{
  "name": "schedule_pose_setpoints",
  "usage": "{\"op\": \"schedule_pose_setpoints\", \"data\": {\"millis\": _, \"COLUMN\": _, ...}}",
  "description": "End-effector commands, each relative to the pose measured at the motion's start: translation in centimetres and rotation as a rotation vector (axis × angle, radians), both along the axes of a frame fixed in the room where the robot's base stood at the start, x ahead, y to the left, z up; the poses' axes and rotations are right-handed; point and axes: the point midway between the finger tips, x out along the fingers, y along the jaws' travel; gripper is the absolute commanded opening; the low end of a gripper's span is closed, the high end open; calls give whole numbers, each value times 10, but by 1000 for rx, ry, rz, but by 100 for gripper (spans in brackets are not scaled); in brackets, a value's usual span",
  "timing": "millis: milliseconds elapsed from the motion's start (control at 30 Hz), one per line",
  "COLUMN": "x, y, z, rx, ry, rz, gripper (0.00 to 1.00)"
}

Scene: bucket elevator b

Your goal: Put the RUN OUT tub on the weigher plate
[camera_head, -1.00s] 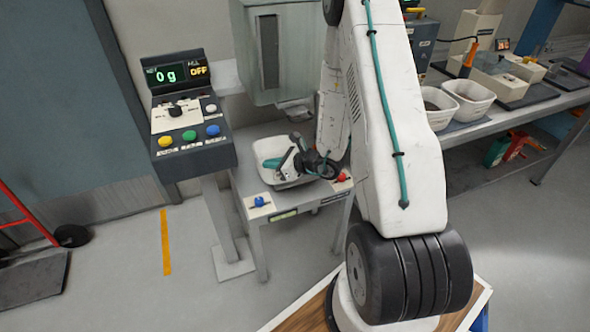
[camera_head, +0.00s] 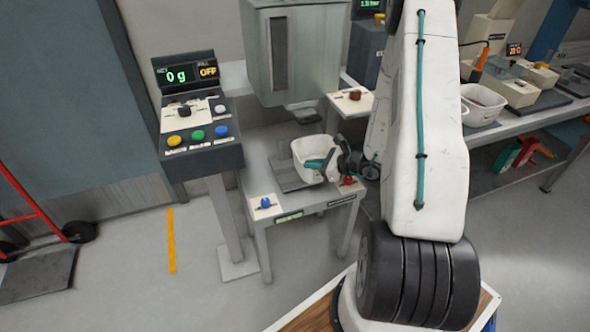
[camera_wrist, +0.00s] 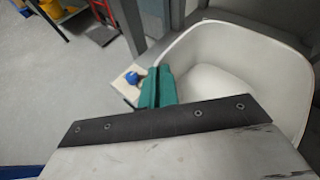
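A white tub (camera_head: 307,150) is at my gripper (camera_head: 320,164) in the head view, over the right part of the small grey stand. No label on it is readable. In the wrist view the teal fingers (camera_wrist: 158,88) are close together at the rim of the white tub (camera_wrist: 225,65), with its wall seemingly between them. The dark weigher plate (camera_head: 284,176) shows bare to the left of the tub; the tub may overlap its right part. Whether the tub's base touches anything is hard to tell.
A metal chute housing (camera_head: 291,50) hangs above the stand. A control panel (camera_head: 195,115) reads 0 g at left. The stand has a blue knob (camera_head: 265,203) and a red knob (camera_head: 348,181). Another white tub (camera_head: 481,106) sits on the right bench.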

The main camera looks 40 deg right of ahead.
Motion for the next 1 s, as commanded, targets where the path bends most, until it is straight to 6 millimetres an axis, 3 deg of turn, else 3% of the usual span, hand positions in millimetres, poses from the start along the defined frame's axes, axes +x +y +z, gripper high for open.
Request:
{"op": "schedule_pose_setpoints", "data": {"millis": 100, "x": 25, "y": 17, "z": -3, "rx": -1, "ry": -1, "rz": 5, "gripper": 0}}
{"op": "schedule_pose_setpoints", "data": {"millis": 200, "x": 38, "y": 25, "z": -4, "rx": 0, "ry": -1, "rz": 4, "gripper": 0}}
{"op": "schedule_pose_setpoints", "data": {"millis": 467, "x": 55, "y": 35, "z": -6, "rx": 0, "ry": -2, "rz": 3, "gripper": 0}}
{"op": "schedule_pose_setpoints", "data": {"millis": 700, "x": 53, "y": 33, "z": -41, "rx": 2, "ry": 1, "rz": -1, "gripper": 0}}
{"op": "schedule_pose_setpoints", "data": {"millis": 967, "x": 53, "y": 33, "z": -42, "rx": 0, "ry": 0, "rz": -1, "gripper": 0}}
{"op": "schedule_pose_setpoints", "data": {"millis": 1000, "x": 53, "y": 33, "z": -42, "rx": 1, "ry": 0, "rz": -1, "gripper": 8}}
